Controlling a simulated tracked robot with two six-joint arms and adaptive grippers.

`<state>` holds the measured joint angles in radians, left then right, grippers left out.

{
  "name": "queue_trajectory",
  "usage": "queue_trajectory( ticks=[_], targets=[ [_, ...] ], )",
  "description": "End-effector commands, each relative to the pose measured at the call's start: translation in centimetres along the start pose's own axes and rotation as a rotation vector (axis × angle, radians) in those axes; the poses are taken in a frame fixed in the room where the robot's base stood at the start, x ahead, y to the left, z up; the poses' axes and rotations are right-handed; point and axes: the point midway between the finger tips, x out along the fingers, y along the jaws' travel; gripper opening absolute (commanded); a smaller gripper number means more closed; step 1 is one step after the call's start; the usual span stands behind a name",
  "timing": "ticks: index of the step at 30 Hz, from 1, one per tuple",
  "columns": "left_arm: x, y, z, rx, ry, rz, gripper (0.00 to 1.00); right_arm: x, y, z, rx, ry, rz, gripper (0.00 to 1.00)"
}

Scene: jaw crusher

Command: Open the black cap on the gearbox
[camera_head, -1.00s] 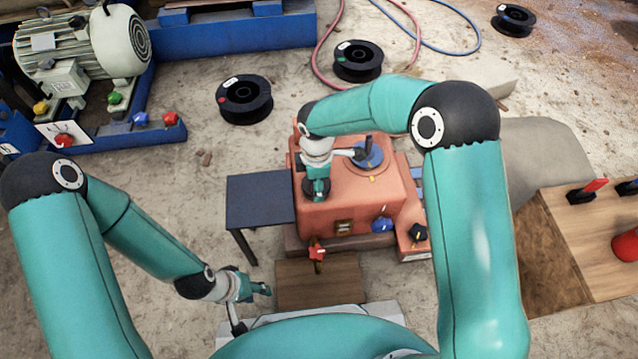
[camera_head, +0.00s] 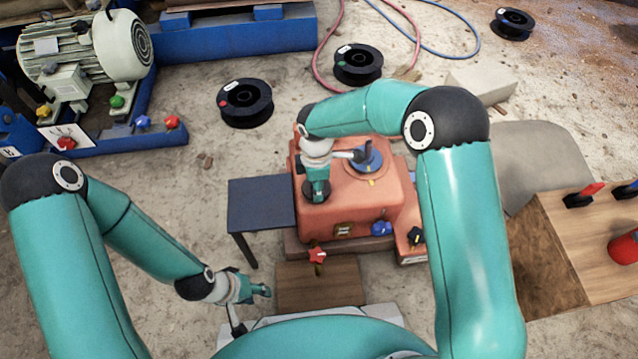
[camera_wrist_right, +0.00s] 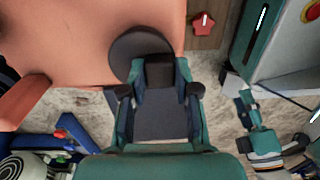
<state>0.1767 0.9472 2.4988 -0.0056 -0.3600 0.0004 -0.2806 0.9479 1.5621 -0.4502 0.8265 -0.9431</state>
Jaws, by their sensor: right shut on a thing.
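The orange gearbox (camera_head: 350,200) stands in the middle of the head view. The round black cap (camera_wrist_right: 131,50) is on its top near the left edge; in the head view my right gripper (camera_head: 317,192) mostly hides it. In the right wrist view, my right gripper (camera_wrist_right: 158,95) is shut on the cap's raised dark grip, with one finger on each side. The cap appears to rest on the gearbox top. My left gripper (camera_head: 262,291) is low at the left, apart from the gearbox; its jaws are too small to judge.
A blue round fitting with a dark handle (camera_head: 366,156) is on the gearbox top, right of my right gripper. A dark side table (camera_head: 261,203) adjoins the gearbox's left. A red knob (camera_head: 317,255) and a blue knob (camera_head: 381,228) are at its front. A spool (camera_head: 246,103) lies behind.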

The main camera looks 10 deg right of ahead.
Motion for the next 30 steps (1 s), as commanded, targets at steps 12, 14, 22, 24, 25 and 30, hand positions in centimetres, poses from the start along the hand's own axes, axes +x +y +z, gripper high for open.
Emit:
queue_trajectory(
  ticks=[12, 14, 22, 24, 25, 30],
  targets=[
    [-5.6, 2.0, 0.0, 0.0, 0.001, 0.0, 0.4, -1.5, 1.3, 0.2, 0.003, -0.002, -0.221, 0.0],
    [-5.7, 2.0, 0.0, 0.0, 0.001, 0.0, 0.4, -1.5, 1.5, 0.2, 0.004, -0.001, -0.251, 0.0],
    [-4.8, 1.8, 0.0, 0.0, 0.0, 0.0, 0.4, -1.5, 2.2, 0.2, 0.004, -0.002, -0.367, 0.0],
    [-4.5, 1.6, 0.0, 0.0, 0.0, 0.0, 0.4, -1.6, 2.4, 0.2, 0.004, -0.002, -0.392, 0.0],
    [-4.3, 1.6, 0.0, 0.0, 0.0, 0.0, 0.4, -1.6, 2.4, 0.2, 0.004, -0.003, -0.401, 0.0],
    [-3.9, 1.4, 0.0, 0.0, 0.0, 0.0, 0.4, -2.1, 2.5, 0.2, 0.002, 0.001, -0.44, 0.0]
  ],
)
